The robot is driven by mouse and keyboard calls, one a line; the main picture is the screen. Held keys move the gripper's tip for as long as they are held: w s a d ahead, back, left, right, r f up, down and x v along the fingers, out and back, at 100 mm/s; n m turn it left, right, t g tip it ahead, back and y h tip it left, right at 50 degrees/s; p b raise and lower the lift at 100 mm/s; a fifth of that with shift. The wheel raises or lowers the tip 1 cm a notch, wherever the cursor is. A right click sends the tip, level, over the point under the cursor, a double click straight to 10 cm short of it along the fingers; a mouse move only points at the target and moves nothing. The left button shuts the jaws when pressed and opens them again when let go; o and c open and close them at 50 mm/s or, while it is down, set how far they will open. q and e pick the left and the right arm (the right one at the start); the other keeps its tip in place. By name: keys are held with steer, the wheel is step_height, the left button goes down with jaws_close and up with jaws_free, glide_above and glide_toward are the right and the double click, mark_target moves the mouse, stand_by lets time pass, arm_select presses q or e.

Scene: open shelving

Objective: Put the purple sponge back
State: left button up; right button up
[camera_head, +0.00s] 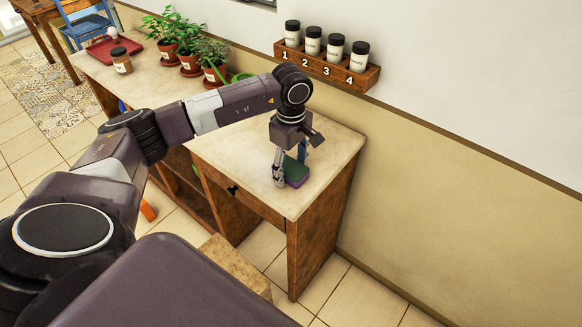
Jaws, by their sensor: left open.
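The purple sponge (297,181) lies on the countertop near its front right corner, with a green upper face and a purple lower part. My left gripper (291,172) points down over the sponge, its fingers spread on either side of it. The gripper is open. Whether a finger touches the sponge cannot be told, and the gripper partly hides it. My right gripper is not in view.
The wooden counter (335,143) has open shelving below. A wall rack (327,66) holds several numbered jars. Potted plants (190,64), a jar (121,61) and a red tray (113,47) stand farther left. A wooden block (236,265) stands below, in front of the counter.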

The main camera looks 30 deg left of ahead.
mark_target(291, 168)
arm_select(q)
steer(key=shift+r, duration=0.2)
steer(key=shift+w+r, duration=0.1)
steer(key=shift+r, duration=0.15)
step_height(291, 168, up, 11)
steer(key=b, duration=0.1)
steer(key=shift+r+b, duration=0.2)
steer(key=shift+b, duration=0.2)
